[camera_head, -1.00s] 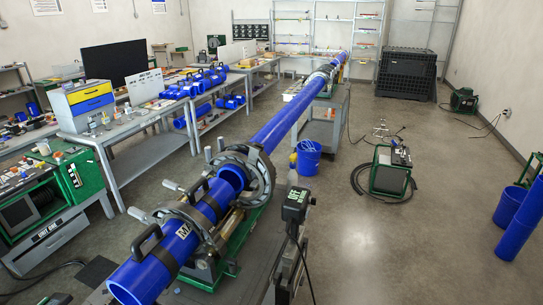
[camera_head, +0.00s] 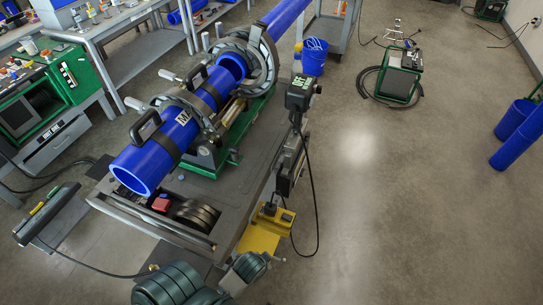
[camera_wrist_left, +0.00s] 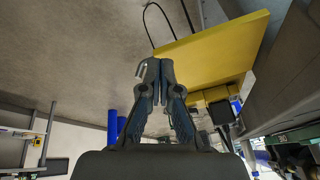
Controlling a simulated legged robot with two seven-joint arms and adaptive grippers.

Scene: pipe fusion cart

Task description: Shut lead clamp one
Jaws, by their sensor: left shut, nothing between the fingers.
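A blue pipe (camera_head: 150,161) lies lengthwise in the fusion machine on the cart. A nearer grey clamp ring (camera_head: 181,101) and a farther, larger ring (camera_head: 267,62) surround it, with knobbed screws sticking out to the left. I cannot tell which is lead clamp one, or whether its upper half is fully seated. My left gripper (camera_wrist_left: 153,66) is shut and empty in the left wrist view, below and left of a yellow panel and apart from the clamps. My left arm shows at the bottom of the head view, but its fingertips are not clear there. My right gripper is not in view.
The cart (camera_head: 250,175) carries a green machine base (camera_head: 205,162) and a black control box (camera_head: 299,92) on a post. A yellow holder (camera_head: 262,238) and hanging cable are at its near right corner. A green cabinet (camera_head: 75,80) stands left.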

